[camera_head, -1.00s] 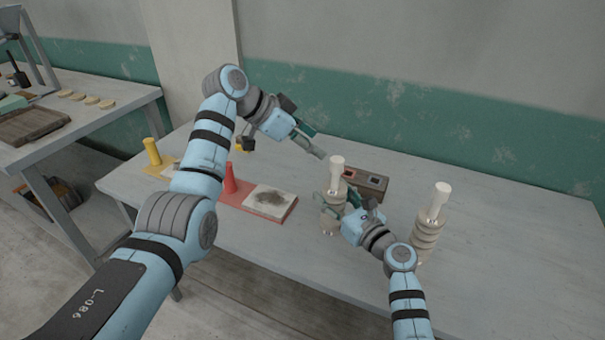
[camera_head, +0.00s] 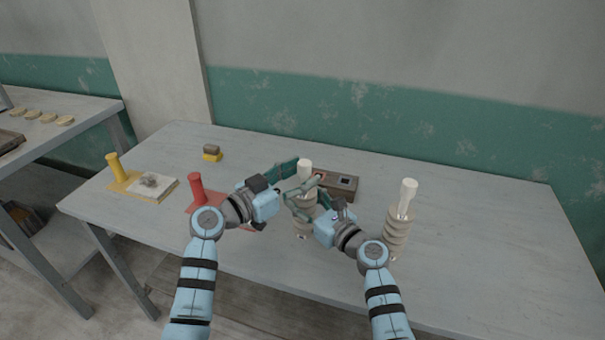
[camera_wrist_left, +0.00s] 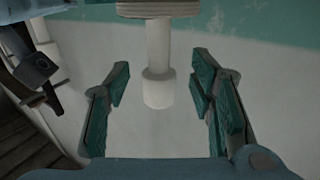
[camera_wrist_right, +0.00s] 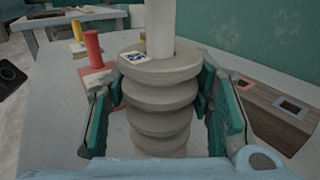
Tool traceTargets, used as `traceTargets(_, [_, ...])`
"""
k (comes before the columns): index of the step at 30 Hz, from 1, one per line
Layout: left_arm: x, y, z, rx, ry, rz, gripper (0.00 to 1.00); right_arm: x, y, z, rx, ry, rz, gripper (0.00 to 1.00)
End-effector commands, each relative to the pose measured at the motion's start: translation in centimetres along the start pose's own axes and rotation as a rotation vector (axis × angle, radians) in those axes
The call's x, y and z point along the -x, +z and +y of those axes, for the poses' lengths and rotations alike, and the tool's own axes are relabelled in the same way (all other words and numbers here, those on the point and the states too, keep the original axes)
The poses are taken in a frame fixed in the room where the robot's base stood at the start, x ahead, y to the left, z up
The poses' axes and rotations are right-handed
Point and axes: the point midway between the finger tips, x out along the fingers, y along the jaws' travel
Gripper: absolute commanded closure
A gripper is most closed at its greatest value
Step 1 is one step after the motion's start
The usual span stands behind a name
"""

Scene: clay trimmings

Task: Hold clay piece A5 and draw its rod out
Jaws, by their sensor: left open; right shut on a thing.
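A ridged grey clay piece (camera_head: 303,225) stands upright on the table with a pale rod (camera_head: 305,167) rising from its top. In the right wrist view the clay piece (camera_wrist_right: 160,95) bears a small label, too small to read. My right gripper (camera_wrist_right: 158,115) is shut around its ridged body. My left gripper (camera_head: 298,178) is open beside the rod's upper end. In the left wrist view the rod's thicker end (camera_wrist_left: 158,90) lies between the spread fingers, with gaps on both sides. A second ridged clay piece (camera_head: 397,235) with its own rod (camera_head: 406,195) stands to the right.
A brown box with dark openings (camera_head: 342,186) sits just behind the held piece. Left are a red post (camera_head: 196,188), a yellow post on a board (camera_head: 114,167) and a small brown block on a yellow base (camera_head: 211,150).

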Motion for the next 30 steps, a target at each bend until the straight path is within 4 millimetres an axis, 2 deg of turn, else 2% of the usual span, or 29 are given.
traceTargets(4, [-1.43,0.01,0.07,0.0,0.001,-0.001,0.51,0.01,0.0,-0.04,0.001,-0.001,0.0,1.0])
traceTargets(11, [-1.58,0.03,0.07,0.0,0.001,-0.001,0.51,0.01,0.0,-0.04,0.001,-0.001,0.0,1.0])
traceTargets(18, [-1.56,0.03,0.07,0.0,0.001,-0.002,0.87,0.01,-0.01,-0.04,0.001,-0.001,0.0,1.0])
traceTargets(21, [-1.55,0.03,0.07,0.0,0.001,-0.001,1.0,0.01,-0.01,-0.04,0.001,-0.001,0.0,1.0])
traceTargets(22, [-1.55,0.03,0.07,0.0,0.001,-0.001,0.79,0.01,-0.01,-0.04,0.001,-0.001,0.0,1.0])
traceTargets(26, [-1.55,0.02,0.07,0.0,0.001,-0.001,0.99,0.01,-0.01,-0.04,0.001,-0.001,0.0,1.0])
traceTargets(30, [-1.55,0.0,0.07,0.0,0.001,-0.001,1.0,0.01,-0.01,-0.04,0.001,-0.001,0.0,1.0])
